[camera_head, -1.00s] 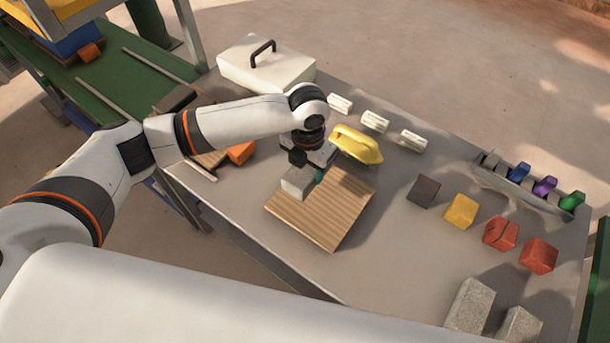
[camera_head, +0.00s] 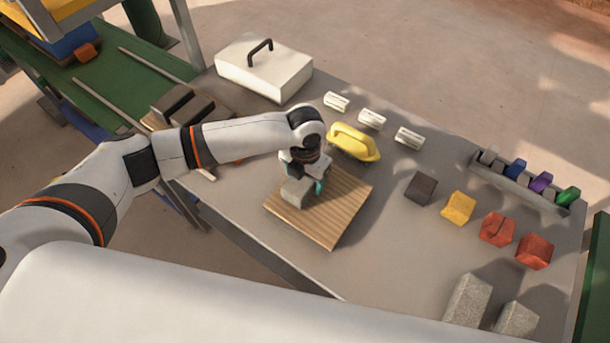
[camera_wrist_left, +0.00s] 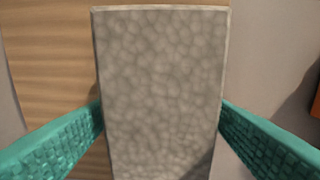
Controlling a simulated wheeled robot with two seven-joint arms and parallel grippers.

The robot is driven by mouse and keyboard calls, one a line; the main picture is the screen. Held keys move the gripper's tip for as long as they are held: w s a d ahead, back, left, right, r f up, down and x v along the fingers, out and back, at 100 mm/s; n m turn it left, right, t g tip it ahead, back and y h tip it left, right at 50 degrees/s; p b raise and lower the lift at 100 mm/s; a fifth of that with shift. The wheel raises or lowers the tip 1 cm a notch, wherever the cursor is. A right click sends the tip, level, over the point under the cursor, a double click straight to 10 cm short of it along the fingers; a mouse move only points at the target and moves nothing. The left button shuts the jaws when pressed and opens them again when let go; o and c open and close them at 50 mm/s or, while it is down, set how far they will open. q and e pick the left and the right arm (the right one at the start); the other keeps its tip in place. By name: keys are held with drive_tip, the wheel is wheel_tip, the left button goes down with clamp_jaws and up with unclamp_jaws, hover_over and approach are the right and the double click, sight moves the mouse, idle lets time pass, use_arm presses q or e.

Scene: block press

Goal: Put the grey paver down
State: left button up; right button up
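The grey paver (camera_head: 294,193) is at the upper-left edge of the ribbed wooden board (camera_head: 335,215). My left gripper (camera_head: 305,185) is above it, with teal fingers on either side. In the left wrist view the paver's speckled top face (camera_wrist_left: 162,90) fills the space between the fingers, and both fingertips meet its sides, so the gripper looks shut on it. The board shows on the paver's left there and grey table on its right. I cannot tell whether the paver's underside touches the board. My right gripper is not in view.
A yellow handled tool (camera_head: 353,143) lies just behind the board. A white lidded box (camera_head: 263,72) stands at the back left. Coloured blocks (camera_head: 458,207) line the right side, with two grey blocks (camera_head: 467,301) at the front right.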

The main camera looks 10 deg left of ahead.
use_arm(q)
drive_tip(key=shift+o, duration=0.3)
drive_tip(key=shift+r, duration=0.1)
wheel_tip(320, 180, up, 12)
drive_tip(key=b, duration=0.1)
idle(0.3)
idle(0.3)
